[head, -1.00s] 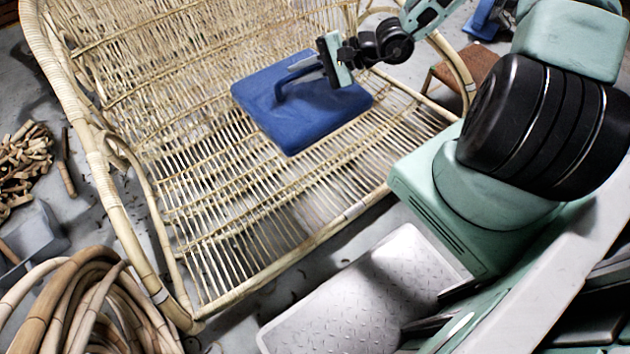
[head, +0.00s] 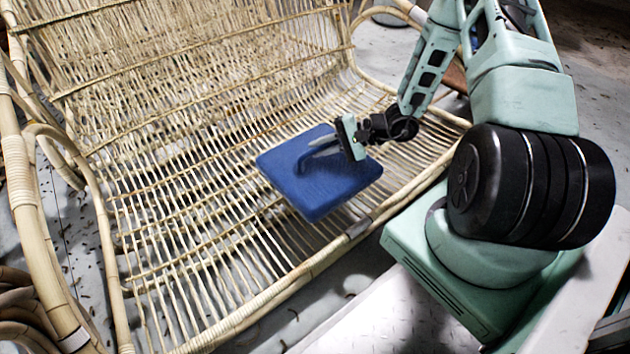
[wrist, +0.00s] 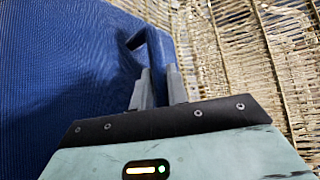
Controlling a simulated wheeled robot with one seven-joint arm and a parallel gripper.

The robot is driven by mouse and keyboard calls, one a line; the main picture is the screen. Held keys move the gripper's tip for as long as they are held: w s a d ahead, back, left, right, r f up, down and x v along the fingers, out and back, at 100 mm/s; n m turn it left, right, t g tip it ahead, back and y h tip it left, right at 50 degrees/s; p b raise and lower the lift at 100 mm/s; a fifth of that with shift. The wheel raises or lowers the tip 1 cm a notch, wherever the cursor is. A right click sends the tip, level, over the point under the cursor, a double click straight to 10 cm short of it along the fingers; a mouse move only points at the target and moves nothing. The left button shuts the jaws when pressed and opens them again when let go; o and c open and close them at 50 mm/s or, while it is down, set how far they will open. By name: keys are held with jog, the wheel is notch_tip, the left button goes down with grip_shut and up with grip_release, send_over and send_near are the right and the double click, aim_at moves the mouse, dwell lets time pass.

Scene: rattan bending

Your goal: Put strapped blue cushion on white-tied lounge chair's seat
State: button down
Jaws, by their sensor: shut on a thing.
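A blue cushion (head: 335,188) with a raised blue strap is over the front part of the rattan lounge chair's slatted seat (head: 190,245). It lies nearly flat; I cannot tell whether it touches the slats or hangs just above them. My gripper (head: 322,148) is shut on the strap at the cushion's upper side. In the wrist view, the gripper's fingers (wrist: 160,85) close at the strap, and the cushion (wrist: 60,70) fills the left. The chair has pale wraps on its frame, including a white band at lower left.
The chair's woven backrest (head: 190,60) rises behind the seat. A thick curved armrest frame (head: 30,190) stands at the left, and the front rail (head: 300,270) runs between my base and the seat. Bare slats lie left of the cushion.

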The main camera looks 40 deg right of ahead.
aim_at(321, 170)
notch_tip(321, 170, down, 9)
jog(key=b, duration=0.5)
jog(key=shift+r, duration=0.3)
jog(key=c, duration=1.4)
grip_release()
jog(key=shift+o, duration=0.2)
